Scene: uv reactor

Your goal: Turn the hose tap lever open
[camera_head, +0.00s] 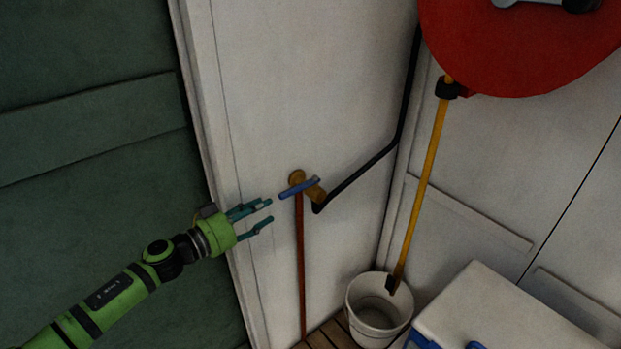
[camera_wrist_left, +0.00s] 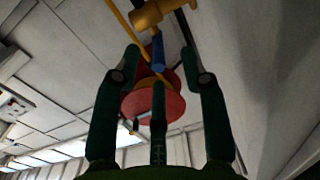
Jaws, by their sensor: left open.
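The hose tap is a brass fitting (camera_head: 297,178) on the white wall panel, on top of a reddish-brown pipe. Its blue lever (camera_head: 300,188) lies nearly level across the front, its free end towards my gripper. My left gripper (camera_head: 264,214) is open and empty, just left of the lever and slightly below it, apart from it. In the left wrist view the lever (camera_wrist_left: 158,52) hangs from the brass tap body (camera_wrist_left: 160,10) beyond the fingertips, between the two outer fingers (camera_wrist_left: 160,62). My right gripper is in neither view.
A black hose (camera_head: 360,170) runs from the tap up the wall corner. A red hose reel (camera_head: 525,45) hangs upper right, with a yellow hose (camera_head: 425,180) dropping into a white bucket (camera_head: 379,340). A white-lidded box (camera_head: 500,308) stands lower right. Green panelling (camera_head: 90,130) is at left.

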